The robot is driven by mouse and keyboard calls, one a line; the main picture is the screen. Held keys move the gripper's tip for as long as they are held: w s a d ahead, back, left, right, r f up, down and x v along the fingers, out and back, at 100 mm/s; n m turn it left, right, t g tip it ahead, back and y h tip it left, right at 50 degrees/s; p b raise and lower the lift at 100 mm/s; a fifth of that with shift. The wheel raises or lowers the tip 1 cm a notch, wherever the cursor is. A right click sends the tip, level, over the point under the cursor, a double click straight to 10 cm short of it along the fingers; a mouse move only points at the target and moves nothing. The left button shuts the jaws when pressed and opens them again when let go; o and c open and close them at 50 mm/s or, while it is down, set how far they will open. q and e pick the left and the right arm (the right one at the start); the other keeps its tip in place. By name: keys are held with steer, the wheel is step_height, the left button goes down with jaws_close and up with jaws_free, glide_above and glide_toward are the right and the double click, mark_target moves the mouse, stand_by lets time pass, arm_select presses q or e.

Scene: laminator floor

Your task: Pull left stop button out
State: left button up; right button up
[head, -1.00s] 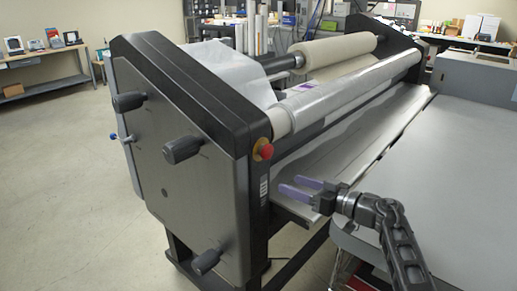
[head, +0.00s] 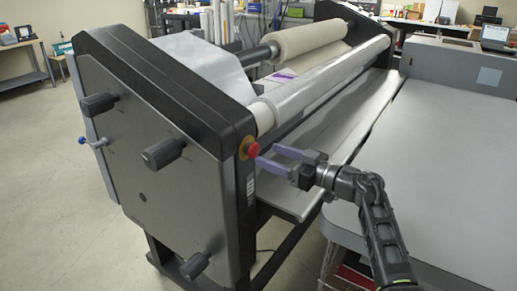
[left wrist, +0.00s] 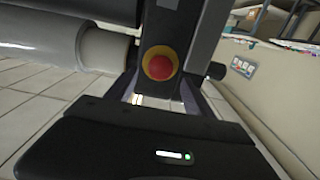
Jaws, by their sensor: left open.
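The left stop button (head: 251,150) is a red round knob on a yellow base, on the front end of the laminator's dark side housing. It also shows in the left wrist view (left wrist: 160,67), straight ahead and unobstructed. My left gripper (head: 264,156) has purple fingers, open and empty, pointing at the button from the right. The fingertips are very close to it; I cannot tell whether they touch. In the left wrist view the dark fingers of my left gripper (left wrist: 159,95) lie either side of and below the button. My right gripper is not in view.
The laminator's side panel (head: 150,215) carries several dark knobs (head: 165,153). Rollers (head: 325,80) and a metal tray (head: 310,195) run behind the gripper. A grey table (head: 450,160) fills the right side. Open floor (head: 45,200) lies at left.

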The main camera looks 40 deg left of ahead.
mark_target(256, 150)
arm_select(q)
steer(key=a+p, duration=0.1)
steer(key=a, duration=0.4)
steer(key=shift+d, duration=0.1)
jaws_close()
stand_by(0.5)
stand_by(0.3)
